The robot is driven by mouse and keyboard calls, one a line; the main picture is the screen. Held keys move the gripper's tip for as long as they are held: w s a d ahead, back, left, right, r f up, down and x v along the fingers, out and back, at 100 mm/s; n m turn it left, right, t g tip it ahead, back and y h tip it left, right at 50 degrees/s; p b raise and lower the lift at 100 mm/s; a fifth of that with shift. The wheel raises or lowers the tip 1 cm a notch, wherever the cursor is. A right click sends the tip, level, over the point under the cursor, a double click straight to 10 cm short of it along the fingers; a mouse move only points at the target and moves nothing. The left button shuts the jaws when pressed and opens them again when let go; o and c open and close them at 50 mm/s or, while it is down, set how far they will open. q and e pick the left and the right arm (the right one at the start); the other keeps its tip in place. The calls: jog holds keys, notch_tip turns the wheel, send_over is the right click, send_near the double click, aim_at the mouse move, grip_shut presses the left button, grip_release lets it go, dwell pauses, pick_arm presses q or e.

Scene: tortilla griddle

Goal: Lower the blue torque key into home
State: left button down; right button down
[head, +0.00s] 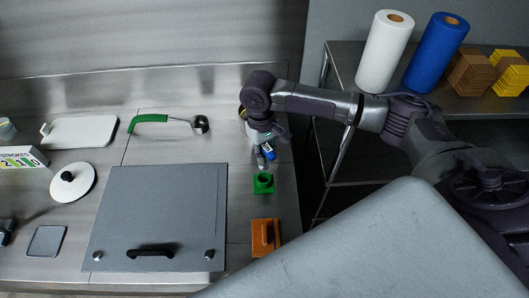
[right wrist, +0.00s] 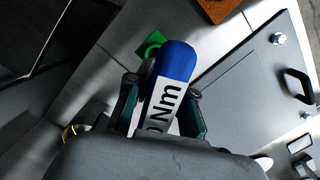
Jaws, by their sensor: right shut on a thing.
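The blue torque key (head: 268,152) has a blue rounded end and a white band. In the right wrist view the key (right wrist: 172,75) shows "Nm" lettering on the band. My right gripper (head: 264,138) is shut on it, with a finger on each side (right wrist: 163,90) in the right wrist view. A green square block with a dark round opening (head: 263,183) lies on the steel counter, just below the key in the head view. It looks like the home. Its green corner (right wrist: 150,44) shows beyond the key's blue end, partly hidden. The key appears apart from it. My left gripper is not in view.
A large grey griddle plate (head: 160,205) with a black handle lies left of the green block. An orange block with a grip (head: 265,237) stands nearer the front. A green-handled ladle (head: 165,121) lies at the back. A side shelf (head: 345,70) holds paper rolls.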

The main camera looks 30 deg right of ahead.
jog(key=shift+f+b, duration=0.65)
jog(key=shift+f, duration=1.1)
jog(key=shift+f+b, duration=0.35)
jog(key=shift+f, duration=0.75)
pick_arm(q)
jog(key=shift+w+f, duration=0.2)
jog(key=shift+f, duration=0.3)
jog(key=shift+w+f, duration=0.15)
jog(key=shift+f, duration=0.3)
